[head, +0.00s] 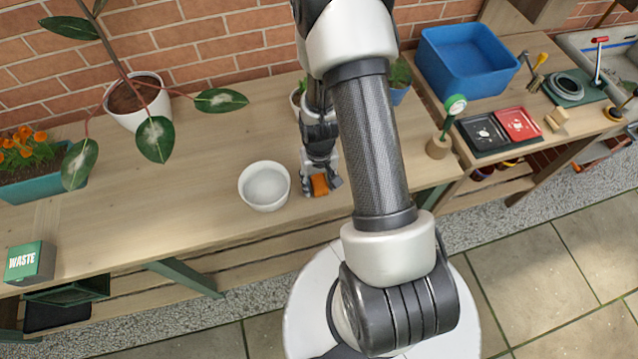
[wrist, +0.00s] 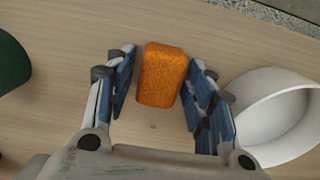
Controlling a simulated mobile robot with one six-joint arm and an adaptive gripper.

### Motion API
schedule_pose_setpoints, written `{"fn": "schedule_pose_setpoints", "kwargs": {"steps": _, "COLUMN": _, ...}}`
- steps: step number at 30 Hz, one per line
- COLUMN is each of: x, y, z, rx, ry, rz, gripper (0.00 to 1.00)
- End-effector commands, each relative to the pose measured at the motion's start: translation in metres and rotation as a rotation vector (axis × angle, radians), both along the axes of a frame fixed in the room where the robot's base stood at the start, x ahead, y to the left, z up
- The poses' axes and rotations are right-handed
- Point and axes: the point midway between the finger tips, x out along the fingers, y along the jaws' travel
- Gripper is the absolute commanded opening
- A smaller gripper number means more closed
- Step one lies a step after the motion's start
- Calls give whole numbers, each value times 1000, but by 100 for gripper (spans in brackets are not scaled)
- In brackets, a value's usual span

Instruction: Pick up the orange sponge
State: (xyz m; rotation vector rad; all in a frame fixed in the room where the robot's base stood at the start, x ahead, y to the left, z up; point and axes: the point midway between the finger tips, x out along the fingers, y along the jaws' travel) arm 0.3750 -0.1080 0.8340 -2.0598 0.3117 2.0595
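The orange sponge (wrist: 162,75) lies on the wooden bench, a small block with rounded edges. In the wrist view my gripper (wrist: 160,72) is open, with one finger on each side of the sponge. A narrow gap shows on the left side; the right finger is very close to the sponge, and I cannot tell whether it touches. In the head view the sponge (head: 319,185) shows between the fingers of my gripper (head: 320,188), low at the bench, right of the white bowl. My arm hides part of the bench behind it.
The white bowl (head: 265,186) stands close beside my gripper and also shows in the wrist view (wrist: 278,112). A green round thing (wrist: 10,62) is at the wrist view's left edge. A potted plant (head: 140,100) stands behind. The bench (head: 190,215) left of the bowl is clear.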

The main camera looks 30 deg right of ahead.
Motion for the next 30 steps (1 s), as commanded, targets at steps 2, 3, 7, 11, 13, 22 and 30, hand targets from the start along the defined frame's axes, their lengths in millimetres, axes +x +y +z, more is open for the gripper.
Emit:
{"fn": "schedule_pose_setpoints", "kwargs": {"steps": 2, "x": 0, "y": 0, "z": 0, "rx": 0, "ry": 0, "rz": 0, "gripper": 41}}
{"fn": "schedule_pose_setpoints", "kwargs": {"steps": 3, "x": 0, "y": 0, "z": 0, "rx": 0, "ry": 0, "rz": 0, "gripper": 38}}
{"fn": "schedule_pose_setpoints", "kwargs": {"steps": 7, "x": 0, "y": 0, "z": 0, "rx": 0, "ry": 0, "rz": 0, "gripper": 30}}
{"fn": "schedule_pose_setpoints", "kwargs": {"steps": 11, "x": 0, "y": 0, "z": 0, "rx": 0, "ry": 0, "rz": 0, "gripper": 21}}
{"fn": "schedule_pose_setpoints", "kwargs": {"steps": 13, "x": 0, "y": 0, "z": 0, "rx": 0, "ry": 0, "rz": 0, "gripper": 18}}
{"fn": "schedule_pose_setpoints", "kwargs": {"steps": 22, "x": 0, "y": 0, "z": 4, "rx": 0, "ry": -1, "rz": 0, "gripper": 18}}
{"fn": "schedule_pose_setpoints", "kwargs": {"steps": 30, "x": 1, "y": 0, "z": 41, "rx": -1, "ry": -4, "rz": 0, "gripper": 18}}
